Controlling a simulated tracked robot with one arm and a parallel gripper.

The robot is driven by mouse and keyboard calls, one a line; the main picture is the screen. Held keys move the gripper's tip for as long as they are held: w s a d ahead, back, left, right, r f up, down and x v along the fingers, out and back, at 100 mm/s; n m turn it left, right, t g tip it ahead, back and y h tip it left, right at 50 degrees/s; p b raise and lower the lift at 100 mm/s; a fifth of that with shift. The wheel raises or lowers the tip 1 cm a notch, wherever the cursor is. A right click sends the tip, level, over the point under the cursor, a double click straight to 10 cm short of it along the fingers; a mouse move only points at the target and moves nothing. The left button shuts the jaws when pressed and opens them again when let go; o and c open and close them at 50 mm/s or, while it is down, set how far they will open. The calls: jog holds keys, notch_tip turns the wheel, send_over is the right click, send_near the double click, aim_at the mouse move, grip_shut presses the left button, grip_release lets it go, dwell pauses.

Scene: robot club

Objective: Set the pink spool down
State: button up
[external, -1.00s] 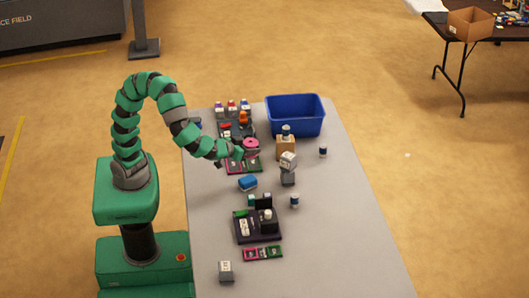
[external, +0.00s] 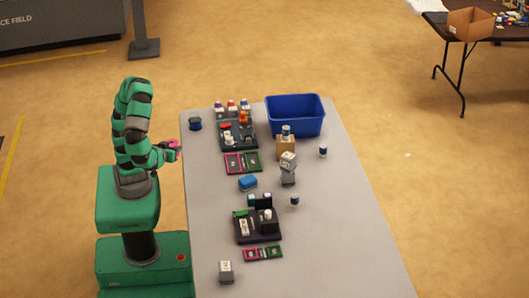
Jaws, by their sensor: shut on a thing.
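The pink spool (external: 174,143) is in my gripper (external: 172,150), which is shut on it. My gripper holds it up at the left edge of the grey table (external: 340,220), close to my own base. The spool is small in this view and partly hidden by my gripper. I cannot tell its exact height above the table.
A dark blue spool (external: 195,124) stands at the table's far left. The table's left strip is clear.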

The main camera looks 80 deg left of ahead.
jog(key=shift+s+a, duration=0.15)
jog(key=shift+s, duration=0.05)
jog(key=shift+w+r, duration=0.1)
jog(key=shift+w, duration=0.05)
jog(key=w, duration=0.5)
jog(key=w+d+f+p, duration=0.1)
jog(key=w, duration=0.4)
jog(key=w+d+p, duration=0.1)
jog(key=w, duration=0.4)
jog(key=shift+w+d+f, duration=0.1)
jog(key=shift+f, duration=0.2)
jog(key=shift+w+f+b, duration=0.1)
jog(key=shift+f+b, duration=0.95)
jog(key=shift+f, duration=0.8)
jog(key=shift+r, duration=0.1)
jog(key=shift+f, duration=0.3)
